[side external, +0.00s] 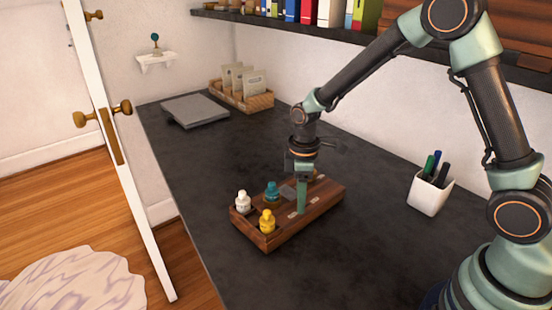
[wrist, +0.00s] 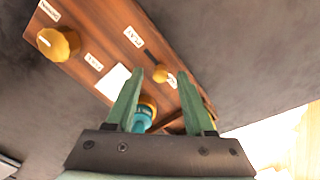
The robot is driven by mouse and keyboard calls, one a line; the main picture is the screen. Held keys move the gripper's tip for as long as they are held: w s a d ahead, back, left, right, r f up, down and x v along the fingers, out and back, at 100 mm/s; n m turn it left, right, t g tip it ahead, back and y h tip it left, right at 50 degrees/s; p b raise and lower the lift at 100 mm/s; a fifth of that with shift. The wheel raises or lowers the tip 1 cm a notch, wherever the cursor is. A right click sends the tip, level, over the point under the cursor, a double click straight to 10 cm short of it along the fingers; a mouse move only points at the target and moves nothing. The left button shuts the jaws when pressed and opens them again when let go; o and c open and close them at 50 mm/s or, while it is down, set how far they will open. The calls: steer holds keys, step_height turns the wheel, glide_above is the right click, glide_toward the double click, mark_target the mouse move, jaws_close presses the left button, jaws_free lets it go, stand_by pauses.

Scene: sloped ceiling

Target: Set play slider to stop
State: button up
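The wooden box (side external: 318,207) sits on the dark desk, with its top panel showing in the wrist view (wrist: 105,25). The knob appears between the fingertips; contact cannot be told. In the side view my gripper (side external: 301,212) is low over the box and hides the slider.
A larger yellow dial (wrist: 58,43) is on the panel. A white pen cup (side external: 429,194) stands right. A grey flat object (side external: 194,110) lies behind on the desk.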

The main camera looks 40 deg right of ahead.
step_height(320, 180, up, 12)
stand_by(0.6)
steer(key=s+d+r+m+t, duration=0.1)
steer(key=s+r+m+t, duration=0.1)
steer(key=s+m, duration=0.3)
steer(key=s+d+r+m+t, duration=0.2)
steer(key=s+r+m+t, duration=0.1)
steer(key=s, duration=0.4)
step_height(320, 180, up, 2)
steer(key=shift+s+d+r+m+t, duration=0.3)
steer(key=shift+s+m, duration=0.1)
steer(key=shift+m, duration=0.5)
